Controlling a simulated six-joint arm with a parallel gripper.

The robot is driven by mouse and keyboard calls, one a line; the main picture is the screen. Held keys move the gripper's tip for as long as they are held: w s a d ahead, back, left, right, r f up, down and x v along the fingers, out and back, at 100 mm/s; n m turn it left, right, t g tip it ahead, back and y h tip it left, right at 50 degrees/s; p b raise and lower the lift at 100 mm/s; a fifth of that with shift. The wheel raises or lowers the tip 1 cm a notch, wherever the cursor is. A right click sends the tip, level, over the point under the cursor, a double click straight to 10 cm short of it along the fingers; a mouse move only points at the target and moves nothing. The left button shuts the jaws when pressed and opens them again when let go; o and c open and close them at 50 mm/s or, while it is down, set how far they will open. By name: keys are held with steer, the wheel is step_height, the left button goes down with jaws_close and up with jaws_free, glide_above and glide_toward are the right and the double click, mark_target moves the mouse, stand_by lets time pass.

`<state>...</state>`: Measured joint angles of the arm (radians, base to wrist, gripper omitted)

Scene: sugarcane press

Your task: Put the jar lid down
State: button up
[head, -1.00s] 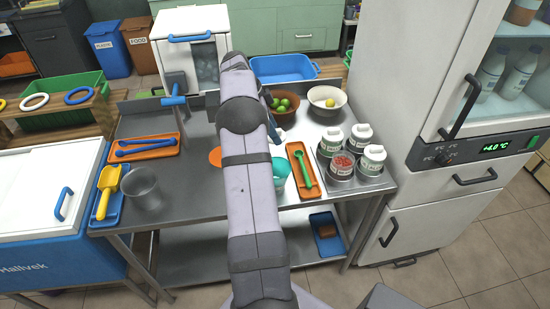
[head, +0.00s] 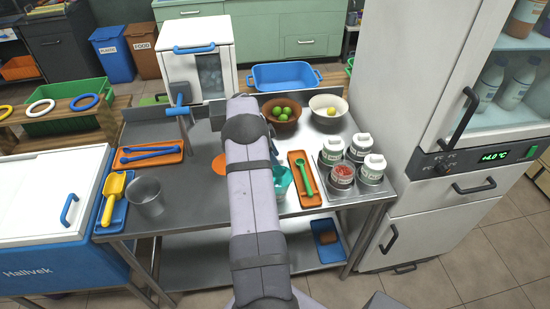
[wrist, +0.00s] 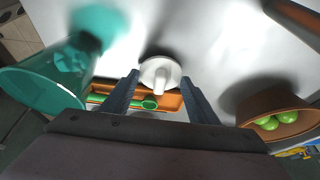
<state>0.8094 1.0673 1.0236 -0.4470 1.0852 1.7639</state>
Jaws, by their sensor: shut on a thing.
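The jar lid (wrist: 160,70), white and round with a knob, is between the fingertips of my gripper (wrist: 161,78) in the wrist view. My gripper is shut on it. The lid appears above or near the orange tray with the green spoon; whether it touches anything is unclear. In the head view my arm hides the gripper and lid. An open jar with red contents (head: 342,172) stands at the front left of a group of white jars; the other jars (head: 359,146) have lids on.
A teal cup (head: 281,178) stands close by, also large in the wrist view (wrist: 45,85). The orange tray (head: 305,196) holds a green spoon (head: 305,170). A brown bowl of limes (head: 281,121) and a white bowl (head: 328,116) stand behind.

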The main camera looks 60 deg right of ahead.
steer(key=shift+f, duration=0.4)
steer(key=shift+f, duration=0.1)
steer(key=shift+f, duration=0.15)
steer(key=o, duration=1)
steer(key=shift+r, duration=0.3)
steer(key=shift+b+v, duration=1.55)
steer(key=shift+v, duration=4.45)
